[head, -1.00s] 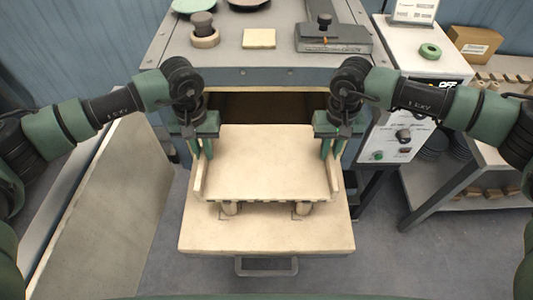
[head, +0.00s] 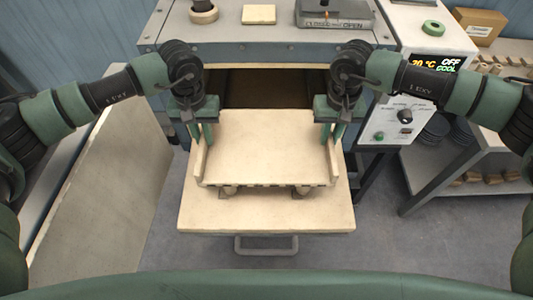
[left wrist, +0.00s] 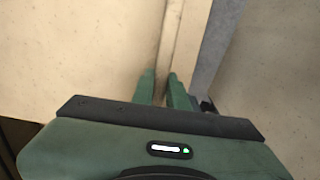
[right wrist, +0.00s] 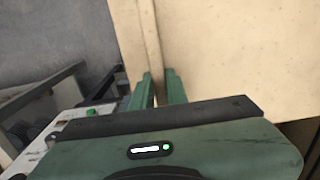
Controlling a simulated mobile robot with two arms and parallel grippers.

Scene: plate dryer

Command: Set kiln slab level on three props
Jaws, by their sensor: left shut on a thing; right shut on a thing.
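The pale kiln slab (head: 265,145), with raised strips along its left and right sides, is above a cream deck (head: 265,214). Two short props, left (head: 229,190) and right (head: 302,191), show below its front edge. A third prop is not visible, and I cannot tell whether the slab touches the props. My left gripper (head: 201,137) is shut on the slab's left strip, which also shows in the left wrist view (left wrist: 166,52). My right gripper (head: 331,134) is shut on the right strip, also in the right wrist view (right wrist: 151,42). The slab looks roughly level.
The dark kiln opening (head: 265,88) is behind the slab. A handle (head: 266,246) hangs below the deck's front edge. A control panel (head: 400,118) stands to the right, with a shelf cart (head: 465,165) beyond. A large pale panel (head: 105,190) stands left.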

